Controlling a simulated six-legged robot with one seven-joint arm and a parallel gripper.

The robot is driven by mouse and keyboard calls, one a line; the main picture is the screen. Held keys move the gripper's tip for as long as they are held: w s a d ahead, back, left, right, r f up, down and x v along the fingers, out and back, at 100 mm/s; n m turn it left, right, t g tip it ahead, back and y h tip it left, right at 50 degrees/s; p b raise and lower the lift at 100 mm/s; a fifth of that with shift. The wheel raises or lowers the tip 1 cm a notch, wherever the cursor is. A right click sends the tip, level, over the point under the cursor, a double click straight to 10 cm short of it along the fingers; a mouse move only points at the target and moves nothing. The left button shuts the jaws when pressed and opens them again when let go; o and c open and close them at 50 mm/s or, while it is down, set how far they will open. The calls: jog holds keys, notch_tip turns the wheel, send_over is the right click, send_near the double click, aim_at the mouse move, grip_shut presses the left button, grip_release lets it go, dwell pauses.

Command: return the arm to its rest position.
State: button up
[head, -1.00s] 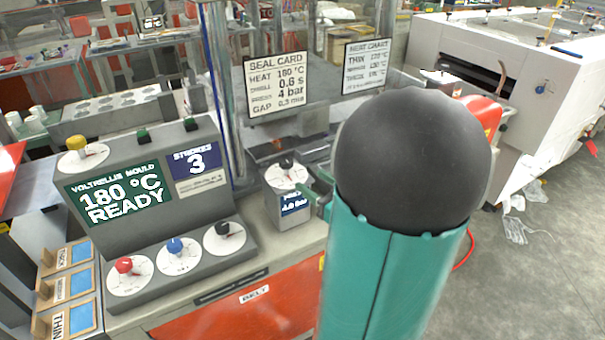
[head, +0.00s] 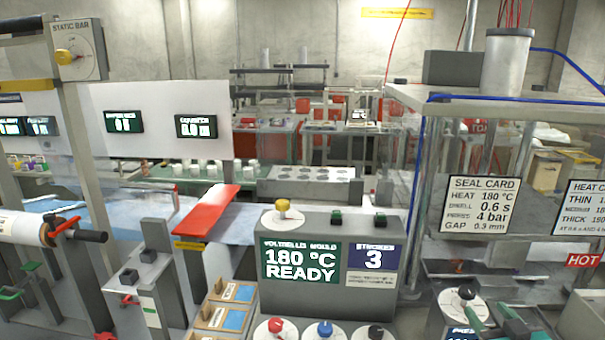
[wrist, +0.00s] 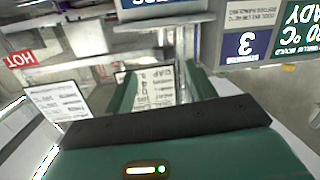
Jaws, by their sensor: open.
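My gripper (wrist: 160,84) shows in the wrist view with its two teal fingers spread apart and nothing between them. In the head view, part of my gripper (head: 492,317) shows at the bottom right edge, beside a small box with a white dial and black knob (head: 466,293). The blue label of that box (wrist: 165,8) is at the top of the wrist view, which is upside down. I cannot tell whether a finger touches the box. Most of my arm is out of the head view.
The grey control console (head: 330,225) reads 180 °C READY and strokes 3, with several knobs.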

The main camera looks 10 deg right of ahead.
jog(key=w+a+r+g+h, duration=0.1)
jog(key=w, duration=0.1)
jog(key=w+a+r+g+h, duration=0.1)
jog(key=w+a+r, duration=0.1)
jog(key=shift+a+m+g, duration=0.3)
jog(key=shift+m+g, duration=0.1)
jog(key=s+a+g+y, duration=0.2)
jog(key=s+a+g, duration=0.2)
jog(key=a, duration=0.9)
jog(key=s+a+n+g+y, duration=0.1)
jog(key=s+a+g+y, duration=0.2)
jog(key=s+a, duration=0.5)
jog(key=a+g, duration=0.1)
jog(key=a, duration=0.4)
jog(key=shift+a+r+n, duration=0.3)
jog(key=shift+a+r, duration=0.05)
jog(key=shift+a, duration=0.05)
